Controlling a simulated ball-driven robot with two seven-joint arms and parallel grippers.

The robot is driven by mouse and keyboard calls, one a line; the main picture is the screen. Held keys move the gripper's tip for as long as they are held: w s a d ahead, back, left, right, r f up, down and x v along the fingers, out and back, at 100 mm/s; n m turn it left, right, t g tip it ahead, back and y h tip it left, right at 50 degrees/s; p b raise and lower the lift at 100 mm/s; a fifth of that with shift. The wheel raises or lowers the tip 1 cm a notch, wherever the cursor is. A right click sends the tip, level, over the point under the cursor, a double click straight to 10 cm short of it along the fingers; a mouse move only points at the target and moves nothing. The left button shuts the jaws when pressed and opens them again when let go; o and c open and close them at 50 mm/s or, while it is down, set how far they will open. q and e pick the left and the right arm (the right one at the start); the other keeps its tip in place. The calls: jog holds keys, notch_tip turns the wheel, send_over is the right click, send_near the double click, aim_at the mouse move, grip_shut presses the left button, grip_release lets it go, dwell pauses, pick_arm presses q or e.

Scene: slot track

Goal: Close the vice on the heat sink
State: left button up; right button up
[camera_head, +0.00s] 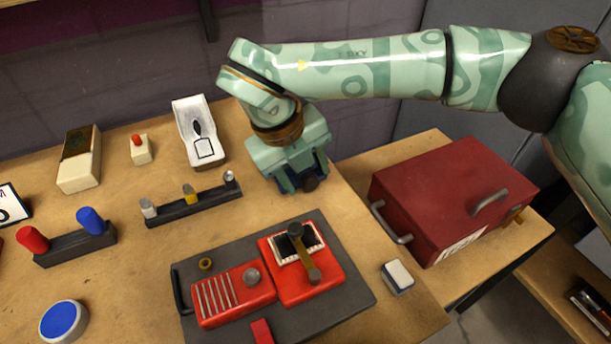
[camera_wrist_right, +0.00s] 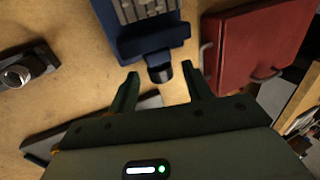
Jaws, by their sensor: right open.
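The blue vice (camera_wrist_right: 150,40) is at the top of the right wrist view, its dark screw knob (camera_wrist_right: 161,73) facing my gripper. A grey ridged piece (camera_wrist_right: 145,8), which looks like the heat sink, lies on the vice and is cut off by the top edge. My right gripper (camera_wrist_right: 159,84) is open, its fingertips on either side of the knob with gaps showing; I cannot tell the height between them. In the head view my right gripper (camera_head: 303,181) covers most of the vice, and the heat sink is hidden. My left gripper is not in view.
A red toolbox (camera_head: 445,190) stands right of the vice. In front, a grey mat (camera_head: 350,290) holds a red device (camera_head: 325,278). A dark rack (camera_head: 195,207) with small cylinders stands to the left. A white-topped block (camera_head: 398,276) lies near the table's right edge.

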jog(key=shift+d+f, duration=0.15)
jog(key=shift+f, duration=0.25)
jog(key=c, duration=1)
jog(key=shift+o, duration=0.2)
jog(key=shift+r, duration=0.1)
